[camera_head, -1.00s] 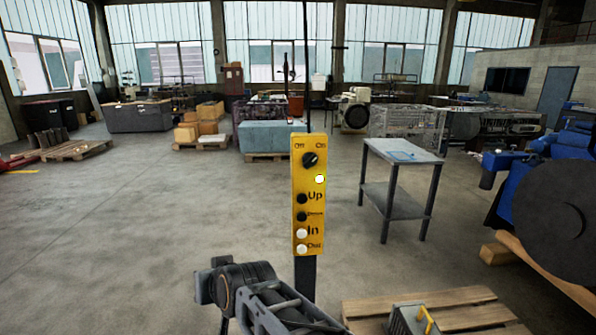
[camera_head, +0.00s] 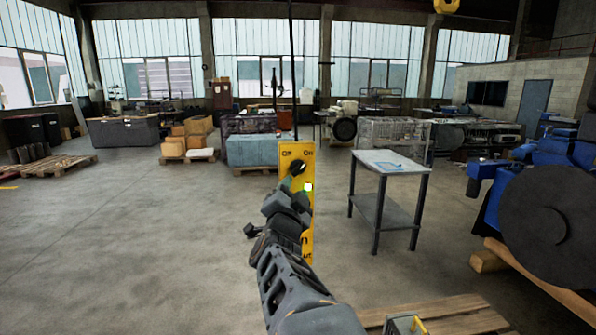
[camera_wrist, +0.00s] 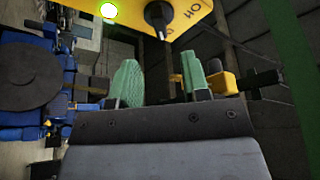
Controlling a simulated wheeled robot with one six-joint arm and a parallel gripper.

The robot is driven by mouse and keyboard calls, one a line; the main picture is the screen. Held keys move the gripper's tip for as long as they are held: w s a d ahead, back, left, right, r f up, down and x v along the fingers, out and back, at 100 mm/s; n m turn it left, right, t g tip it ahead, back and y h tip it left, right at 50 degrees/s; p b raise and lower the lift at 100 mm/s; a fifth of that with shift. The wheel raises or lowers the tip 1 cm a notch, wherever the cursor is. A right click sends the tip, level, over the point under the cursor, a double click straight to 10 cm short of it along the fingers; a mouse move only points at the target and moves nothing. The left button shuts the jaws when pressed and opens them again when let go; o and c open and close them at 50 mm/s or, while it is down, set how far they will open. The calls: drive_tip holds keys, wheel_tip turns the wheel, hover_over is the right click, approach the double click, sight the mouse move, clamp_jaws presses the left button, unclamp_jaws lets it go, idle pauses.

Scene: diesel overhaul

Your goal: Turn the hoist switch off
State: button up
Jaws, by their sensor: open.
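The yellow hoist control box (camera_head: 308,235) stands upright in the middle of the head view. Its black rotary switch (camera_head: 298,167) is near the top, below the "Off" and "On" labels. A lit lamp (camera_head: 308,187) is below the switch; it glows green in the wrist view (camera_wrist: 108,10). My gripper (camera_head: 290,186) is in front of the box, just below the switch, and covers most of the lower buttons. In the wrist view its green-padded fingers (camera_wrist: 160,80) are apart and empty. The switch (camera_wrist: 157,14) shows beyond them, apart from both.
A grey side table (camera_head: 390,160) stands right of the box. A blue machine with a large dark disc (camera_head: 545,225) is at the far right. A wooden pallet (camera_head: 450,313) lies low at front right. A yellow hook part (camera_head: 446,5) hangs at top right.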

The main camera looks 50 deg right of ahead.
sight(299, 170)
drive_tip(key=p+x, duration=0.1)
drive_tip(key=x, duration=0.7)
drive_tip(key=shift+p, duration=0.4)
clamp_jaws()
